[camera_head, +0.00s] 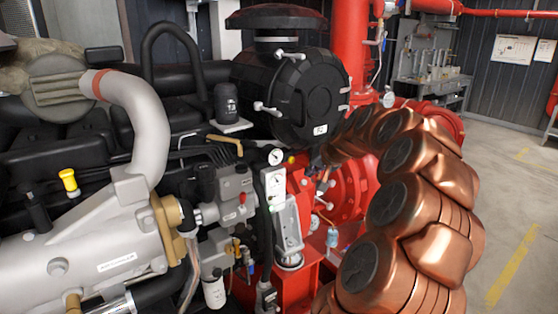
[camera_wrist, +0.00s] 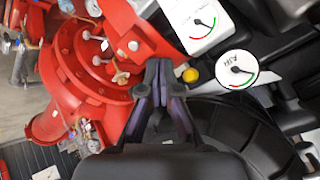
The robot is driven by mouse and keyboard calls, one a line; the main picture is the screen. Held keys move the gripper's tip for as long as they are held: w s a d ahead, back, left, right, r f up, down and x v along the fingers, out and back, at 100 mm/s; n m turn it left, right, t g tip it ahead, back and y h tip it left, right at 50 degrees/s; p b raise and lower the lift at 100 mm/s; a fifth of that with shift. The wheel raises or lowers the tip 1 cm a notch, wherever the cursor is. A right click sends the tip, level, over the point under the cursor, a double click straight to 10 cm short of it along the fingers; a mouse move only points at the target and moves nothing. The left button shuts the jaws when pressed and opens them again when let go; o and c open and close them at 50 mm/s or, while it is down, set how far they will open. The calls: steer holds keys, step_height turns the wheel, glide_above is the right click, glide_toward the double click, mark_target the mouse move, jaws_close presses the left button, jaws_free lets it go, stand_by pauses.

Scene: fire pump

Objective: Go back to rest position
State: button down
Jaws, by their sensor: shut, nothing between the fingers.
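My gripper (camera_wrist: 158,75) shows at the centre of the wrist view, its two dark fingers together at the tips and empty. It is in front of the red pump housing (camera_wrist: 85,65), close to a yellow knob (camera_wrist: 190,75) and two round gauges, one in a white square frame (camera_wrist: 200,22) and one with a white dial (camera_wrist: 236,70). I cannot tell from this view whether the fingers touch anything. In the head view my copper arm arches up from the bottom right, its far end near the red pump (camera_head: 345,195); the fingers are too small to make out there.
The engine with its grey pipe (camera_head: 145,115) and black air filter (camera_head: 290,95) fills the left and middle. A red vertical pipe (camera_head: 350,50) stands behind my arm. A workbench (camera_head: 432,85) is at the back right. Open floor (camera_head: 515,185) lies at the right.

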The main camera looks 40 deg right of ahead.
steer(key=s+a+f+n+g+y+p, duration=0.1)
steer(key=s+a+n+g+y, duration=0.15)
steer(key=a, duration=1.35)
steer(key=s+a+n+g+y, duration=0.1)
steer(key=a+n, duration=0.3)
steer(key=a, duration=1.1)
steer(key=s+a+f+n+g, duration=0.1)
steer(key=s+a, duration=0.3)
steer(key=s, duration=0.5)
steer(key=s+a+f+n+g+h+p, duration=0.1)
steer(key=s+a+f+g, duration=0.2)
steer(key=s, duration=0.6)
steer(key=s+a+f+n+g, duration=0.1)
steer(key=s+a+f+g, duration=0.1)
steer(key=s+a, duration=0.3)
steer(key=s+g, duration=0.1)
steer(key=s, duration=0.3)
steer(key=shift+s+a+f+h+p, duration=0.15)
steer(key=shift+a+f+h+p, duration=0.05)
steer(key=shift+a+h+p, duration=0.15)
